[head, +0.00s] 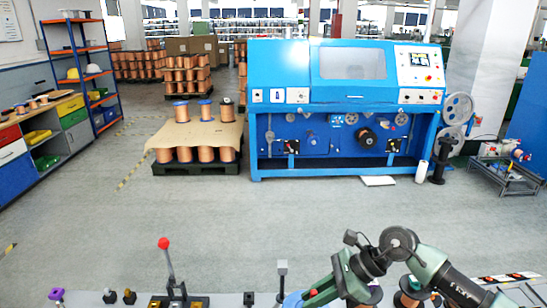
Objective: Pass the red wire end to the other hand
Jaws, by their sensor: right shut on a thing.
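My right arm comes in from the lower right, bends at its elbow and reaches down to the left. My right gripper (310,293) is low at the bottom edge, just above the workbench beside a blue-rimmed spool (292,300). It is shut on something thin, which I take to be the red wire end. The wire itself is too small to make out. My left gripper is not in view.
A red-knobbed lever (165,245) and a grey-topped post (282,268) rise from the bench's near edge. Copper spools (408,297) stand by my right arm. Beyond are open floor, a blue machine (345,100) and a spool pallet (196,142).

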